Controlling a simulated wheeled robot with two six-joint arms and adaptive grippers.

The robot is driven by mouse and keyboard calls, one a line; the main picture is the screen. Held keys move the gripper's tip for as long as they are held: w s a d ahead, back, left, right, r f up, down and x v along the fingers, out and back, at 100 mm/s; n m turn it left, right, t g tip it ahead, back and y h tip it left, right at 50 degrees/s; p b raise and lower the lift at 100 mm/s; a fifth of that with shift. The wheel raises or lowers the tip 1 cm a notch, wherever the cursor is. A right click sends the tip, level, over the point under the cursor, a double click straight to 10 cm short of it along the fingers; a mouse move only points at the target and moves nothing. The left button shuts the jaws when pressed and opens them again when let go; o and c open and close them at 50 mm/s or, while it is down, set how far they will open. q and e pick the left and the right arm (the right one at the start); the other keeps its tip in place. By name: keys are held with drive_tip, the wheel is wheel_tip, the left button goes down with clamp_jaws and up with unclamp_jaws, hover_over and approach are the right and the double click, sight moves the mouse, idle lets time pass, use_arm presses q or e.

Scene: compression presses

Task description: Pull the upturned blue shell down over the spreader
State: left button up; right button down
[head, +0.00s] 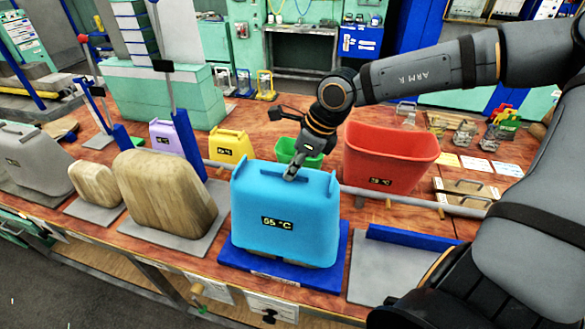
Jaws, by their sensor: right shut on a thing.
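The blue shell (284,208) stands upside down, opening downward, over a blue base plate (343,262) at the front middle of the bench. Its display reads 55 °C. Tan lower edges of the spreader (314,264) show just under the shell's rim; the rest of the spreader is hidden inside. The shell looks nearly level, with a small gap above the plate. My right gripper (293,172) reaches down from above and is shut on the shell's top, at its handle. Its fingertips are partly hidden. My left gripper is not in view.
Left stand bare wooden spreaders (168,204) and a grey shell (33,160). Behind are purple (172,136), yellow (231,145) and green (292,150) shells and a large red bin (387,158). An empty grey plate (385,275) lies right. A blue upright (187,140) stands close left.

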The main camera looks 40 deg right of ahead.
drive_tip(key=shift+f, duration=0.25)
drive_tip(key=c, duration=1.4)
unclamp_jaws()
wheel_tip(320, 180, up, 10)
